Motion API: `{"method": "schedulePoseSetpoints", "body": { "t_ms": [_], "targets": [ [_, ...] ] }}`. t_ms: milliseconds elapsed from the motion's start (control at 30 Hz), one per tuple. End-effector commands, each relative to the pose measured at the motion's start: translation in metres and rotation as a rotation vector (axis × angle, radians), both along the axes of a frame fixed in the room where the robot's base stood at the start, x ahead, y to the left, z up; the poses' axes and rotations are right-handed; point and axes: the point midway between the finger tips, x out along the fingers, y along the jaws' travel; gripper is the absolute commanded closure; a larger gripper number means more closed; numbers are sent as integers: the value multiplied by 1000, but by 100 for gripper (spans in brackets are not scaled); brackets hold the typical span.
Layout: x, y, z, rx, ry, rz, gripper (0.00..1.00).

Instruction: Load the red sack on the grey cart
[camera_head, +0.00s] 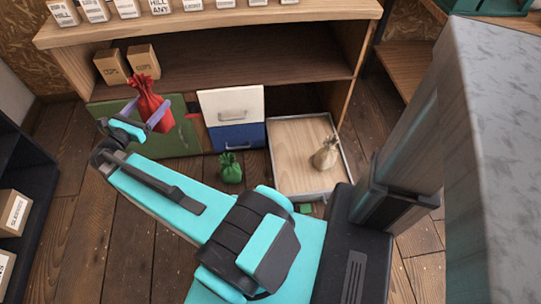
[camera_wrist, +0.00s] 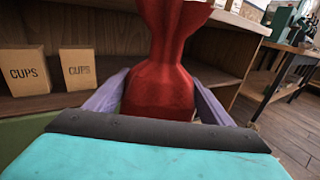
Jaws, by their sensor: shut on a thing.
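My gripper (camera_head: 146,113) is shut on the red sack (camera_head: 149,98), with one purple finger on each side of it. The sack is upright, with its tied neck on top, and is held up in front of the shelf unit at the left. In the wrist view the red sack (camera_wrist: 160,75) fills the middle between the fingers, and its top is cut off by the frame. A low flat bed with a grey rim, which looks like the grey cart (camera_head: 286,143), is at the right, apart from my gripper. A beige sack (camera_head: 325,154) stands on its right part.
A green sack (camera_head: 231,168) stands on the floor left of the cart. A white and blue drawer front (camera_head: 232,118) is behind it. Cups boxes (camera_head: 112,66) sit on the wooden shelf (camera_head: 220,73). The cart's left part is bare.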

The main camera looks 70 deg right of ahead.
Motion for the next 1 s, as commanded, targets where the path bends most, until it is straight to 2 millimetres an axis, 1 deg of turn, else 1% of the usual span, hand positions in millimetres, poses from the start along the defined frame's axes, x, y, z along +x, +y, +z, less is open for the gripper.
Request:
{"method": "schedulePoseSetpoints", "body": {
  "t_ms": [33,367,500,767,1000],
  "targets": [
    [-8,-12,-13,-5,1,-28,88],
    [-66,-76,-66,-4,1,-189,88],
    [-94,-101,-89,-5,2,-257,88],
    [-148,-142,-131,-5,2,-384,88],
    [-202,-174,-170,-6,4,-502,88]
  ]
}}
